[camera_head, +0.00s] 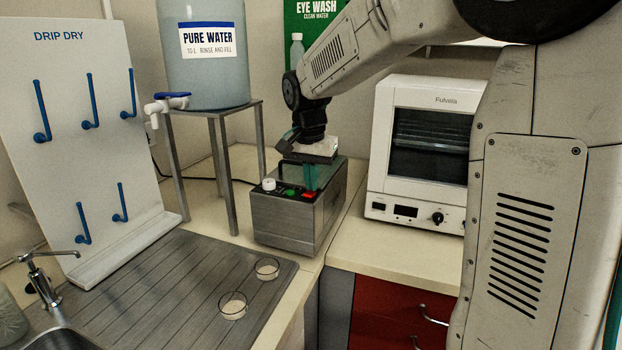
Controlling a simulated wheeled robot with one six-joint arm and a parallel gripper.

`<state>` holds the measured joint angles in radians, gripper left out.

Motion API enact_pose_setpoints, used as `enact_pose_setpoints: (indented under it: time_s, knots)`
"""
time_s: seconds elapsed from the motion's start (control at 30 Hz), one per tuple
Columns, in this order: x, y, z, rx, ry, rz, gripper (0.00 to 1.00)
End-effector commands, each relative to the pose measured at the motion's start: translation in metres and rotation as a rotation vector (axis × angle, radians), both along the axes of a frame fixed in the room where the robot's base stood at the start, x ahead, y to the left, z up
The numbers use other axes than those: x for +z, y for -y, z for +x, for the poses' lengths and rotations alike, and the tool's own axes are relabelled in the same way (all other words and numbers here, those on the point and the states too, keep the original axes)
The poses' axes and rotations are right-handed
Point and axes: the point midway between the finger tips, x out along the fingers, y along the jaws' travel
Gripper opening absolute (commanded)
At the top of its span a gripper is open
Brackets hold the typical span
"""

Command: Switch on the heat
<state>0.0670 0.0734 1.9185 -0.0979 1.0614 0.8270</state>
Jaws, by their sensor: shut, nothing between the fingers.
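A grey metal box unit (290,222) stands on the bench corner beside the water stand. Its sloped front top carries a white knob (268,184), a small green control (290,192) and a red control (309,195). My gripper (308,160) is above the rear part of this unit, pointing down, shut and empty. The fingertips are small and partly hidden. Teal surfaces show just below it, and I cannot tell whether it touches the unit. A white oven (380,150) stands to the right, with a dark window, two small displays and a black knob (437,218).
A water tank (205,75) sits on a metal stand (232,180) close left of the unit. A drip-dry rack (75,140), two small dishes (232,306) (267,268) on the drainer and a tap (40,280) are at left. Bare bench (400,262) shows before the oven.

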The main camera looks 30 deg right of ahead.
Motion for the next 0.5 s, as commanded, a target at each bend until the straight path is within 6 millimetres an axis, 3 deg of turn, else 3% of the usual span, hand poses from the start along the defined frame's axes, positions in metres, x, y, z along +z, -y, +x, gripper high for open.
enact_pose_setpoints:
  time_s: [0.5]
  knots:
    - [-0.001, -0.013, -0.012, 0.001, -0.01, 0.002, 0.0]
